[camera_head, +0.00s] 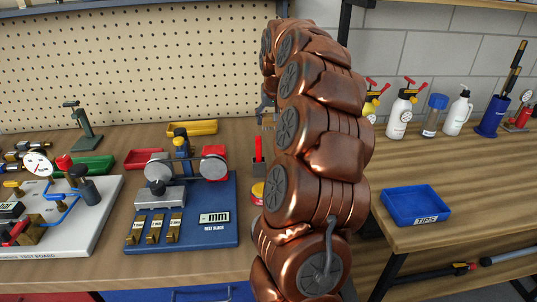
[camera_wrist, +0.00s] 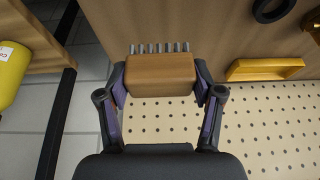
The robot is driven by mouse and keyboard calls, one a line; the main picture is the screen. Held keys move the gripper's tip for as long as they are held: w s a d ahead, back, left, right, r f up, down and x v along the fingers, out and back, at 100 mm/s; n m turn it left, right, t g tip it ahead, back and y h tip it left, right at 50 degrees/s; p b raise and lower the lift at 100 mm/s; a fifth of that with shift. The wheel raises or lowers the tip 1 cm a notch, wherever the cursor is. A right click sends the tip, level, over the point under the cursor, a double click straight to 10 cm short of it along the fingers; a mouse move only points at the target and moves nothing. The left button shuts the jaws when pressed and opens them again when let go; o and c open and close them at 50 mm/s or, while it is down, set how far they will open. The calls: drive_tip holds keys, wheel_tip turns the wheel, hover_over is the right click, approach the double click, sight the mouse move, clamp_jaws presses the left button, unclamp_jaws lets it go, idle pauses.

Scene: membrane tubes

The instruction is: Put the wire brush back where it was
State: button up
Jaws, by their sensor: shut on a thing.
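The wire brush (camera_wrist: 160,75) shows in the wrist view as a wooden block with a row of grey metal bristles along its upper edge. My gripper (camera_wrist: 161,82) is shut on it, with one finger against each end of the block. The brush is in front of the pegboard and bench in this view; its height above the bench cannot be told. In the head view my gripper (camera_head: 266,108) shows only at the left edge of my copper arm, which hides most of it and of the brush.
A yellow tray (camera_head: 192,128), a red tray (camera_head: 145,158) and a blue measuring base (camera_head: 225,190) stand on the bench (camera_head: 205,265). A pegboard (camera_head: 140,60) rises behind. On the right table are a blue TIPS tray (camera_head: 414,202) and several bottles. My arm hides the bench's right part.

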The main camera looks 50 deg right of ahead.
sight(271, 153)
drive_tip(key=shift+f+p, duration=0.6)
drive_tip(key=shift+f, duration=4.45)
drive_tip(key=shift+f, duration=0.2)
drive_tip(key=o, duration=1.1)
drive_tip(key=shift+r, duration=0.1)
drive_tip(key=shift+r, duration=0.15)
drive_tip(key=b+v, duration=0.1)
drive_tip(key=v, duration=1.1)
